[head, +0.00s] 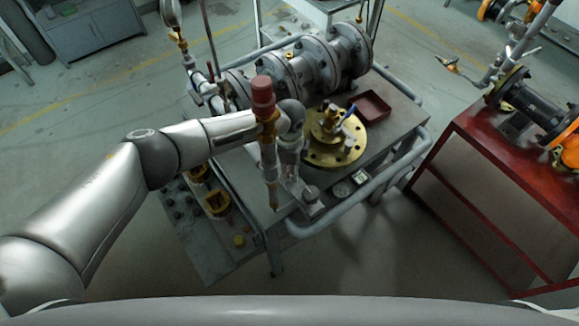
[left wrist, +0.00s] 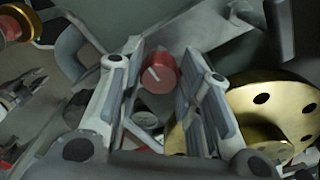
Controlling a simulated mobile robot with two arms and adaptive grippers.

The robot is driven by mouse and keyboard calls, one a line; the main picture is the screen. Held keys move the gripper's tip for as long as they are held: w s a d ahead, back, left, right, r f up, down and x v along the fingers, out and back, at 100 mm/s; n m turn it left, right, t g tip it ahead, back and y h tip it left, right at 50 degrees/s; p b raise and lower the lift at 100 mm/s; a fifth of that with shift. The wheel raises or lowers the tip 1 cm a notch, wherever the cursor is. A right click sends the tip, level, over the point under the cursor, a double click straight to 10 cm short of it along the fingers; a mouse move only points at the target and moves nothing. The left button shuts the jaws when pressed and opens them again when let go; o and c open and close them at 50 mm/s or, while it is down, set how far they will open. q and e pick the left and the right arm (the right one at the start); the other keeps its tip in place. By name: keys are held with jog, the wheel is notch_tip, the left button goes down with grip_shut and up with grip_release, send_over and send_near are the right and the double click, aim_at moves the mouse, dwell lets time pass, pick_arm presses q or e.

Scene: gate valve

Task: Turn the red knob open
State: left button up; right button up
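The red knob (left wrist: 160,72), round with a white line on its face, shows in the left wrist view between the fingers of my left gripper (left wrist: 161,60). The fingers are apart, one on each side of it; I cannot tell whether they touch it. In the head view, my left gripper (head: 302,188) points down at the front edge of the grey cart, left of the brass flange. The knob cannot be made out there, apparently hidden by the gripper. My right gripper is not in view.
A red cylinder on a brass fitting (head: 262,95) stands close to my left wrist. The brass flange (head: 352,152), a red tray (head: 371,107) and small gauges (head: 342,189) are on the cart (head: 405,118). A red-topped bench (head: 490,150) stands at the right.

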pick_arm(q)
jog(key=shift+o, duration=1.3)
